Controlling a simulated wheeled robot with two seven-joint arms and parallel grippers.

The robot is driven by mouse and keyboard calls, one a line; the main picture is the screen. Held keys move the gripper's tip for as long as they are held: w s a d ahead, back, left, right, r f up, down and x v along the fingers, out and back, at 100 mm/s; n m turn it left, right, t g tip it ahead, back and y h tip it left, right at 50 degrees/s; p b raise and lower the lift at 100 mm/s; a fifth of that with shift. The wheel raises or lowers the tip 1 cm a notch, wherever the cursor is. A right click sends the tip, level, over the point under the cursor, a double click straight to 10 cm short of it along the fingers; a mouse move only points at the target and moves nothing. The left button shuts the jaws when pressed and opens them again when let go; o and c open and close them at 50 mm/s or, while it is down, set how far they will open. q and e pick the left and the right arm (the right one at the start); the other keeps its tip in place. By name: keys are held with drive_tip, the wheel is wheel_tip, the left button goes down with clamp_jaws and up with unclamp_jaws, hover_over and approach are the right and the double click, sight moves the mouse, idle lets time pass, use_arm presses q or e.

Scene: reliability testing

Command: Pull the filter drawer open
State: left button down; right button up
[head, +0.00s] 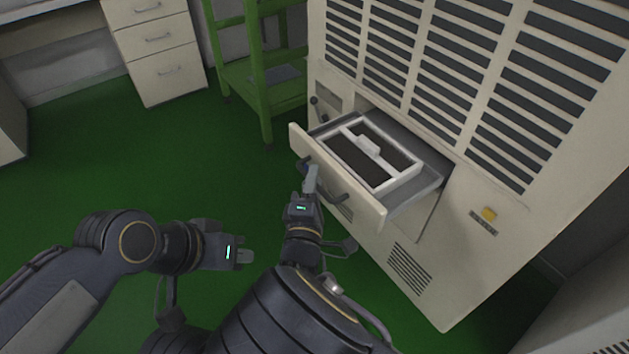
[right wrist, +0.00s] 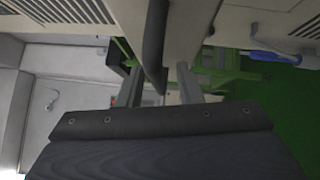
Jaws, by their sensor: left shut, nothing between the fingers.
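The filter drawer (head: 350,192) stands pulled out of the beige cabinet. A white-framed filter with dark panels and a white grip (head: 368,146) lies in it. The drawer's dark bar handle (head: 333,190) is on its front panel and shows in the right wrist view (right wrist: 154,45). My right gripper (head: 311,178) is at the handle. In the right wrist view its fingers (right wrist: 159,82) are apart, with the handle's end between them and gaps visible beside it. My left gripper (head: 246,257) is shut and empty, over the floor left of the drawer.
The cabinet (head: 440,270) has louvred vents and a yellow button (head: 489,213) right of the drawer. A green rack (head: 258,75) stands behind. A white drawer unit (head: 158,50) is at the back left. Green floor (head: 100,170) lies clear on the left.

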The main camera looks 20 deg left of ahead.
drive_tip(key=s+f+p, duration=0.1)
drive_tip(key=s, duration=0.6)
drive_tip(key=shift+s+d, duration=0.2)
drive_tip(key=shift+d, duration=0.25)
